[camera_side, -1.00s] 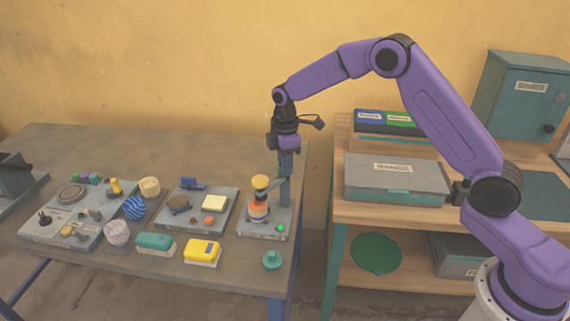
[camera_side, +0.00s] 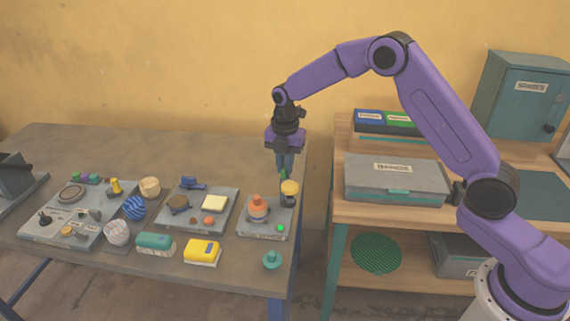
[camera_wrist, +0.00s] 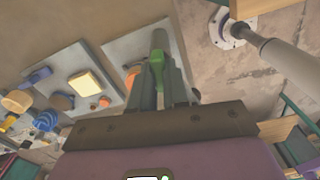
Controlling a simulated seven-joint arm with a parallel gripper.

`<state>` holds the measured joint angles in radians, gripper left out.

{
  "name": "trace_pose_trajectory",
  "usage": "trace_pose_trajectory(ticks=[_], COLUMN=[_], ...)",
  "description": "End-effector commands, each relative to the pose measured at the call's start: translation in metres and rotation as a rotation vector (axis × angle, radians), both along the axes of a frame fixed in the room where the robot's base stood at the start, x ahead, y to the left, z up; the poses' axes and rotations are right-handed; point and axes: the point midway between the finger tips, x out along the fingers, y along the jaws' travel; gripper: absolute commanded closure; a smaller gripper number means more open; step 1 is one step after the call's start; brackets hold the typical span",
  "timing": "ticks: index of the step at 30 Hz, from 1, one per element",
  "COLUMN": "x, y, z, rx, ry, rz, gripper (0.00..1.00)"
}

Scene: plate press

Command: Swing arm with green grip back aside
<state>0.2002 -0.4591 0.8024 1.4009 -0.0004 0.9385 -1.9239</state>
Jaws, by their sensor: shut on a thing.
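The press plate (camera_side: 246,230) is a grey square base at the table's right end, with a lit green lamp (camera_side: 280,228) at its front corner. An orange and grey stack (camera_side: 258,207) stands on it, uncovered from above. The swing arm's yellow-capped end (camera_side: 290,188) is to the right of the stack, near the plate's right edge. My gripper (camera_side: 284,172) is shut on the green grip, which shows between the fingers in the wrist view (camera_wrist: 157,68). The fingers hide part of the grip and arm.
Left of the press are a plate with a cream block (camera_side: 215,202), a yellow box (camera_side: 202,252) and a teal box (camera_side: 155,243). A teal knob (camera_side: 272,260) lies at the front. The shelf with a grey case (camera_side: 395,180) stands right, across a gap.

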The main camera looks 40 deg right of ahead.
Motion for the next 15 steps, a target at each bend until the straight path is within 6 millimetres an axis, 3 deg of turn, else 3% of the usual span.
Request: trace_pose_trajectory(ticks=[15], x=[0.0002], y=[0.0004], z=[0.0012], rx=[0.001], ry=[-0.001], rz=[0.183], gripper=[1.0])
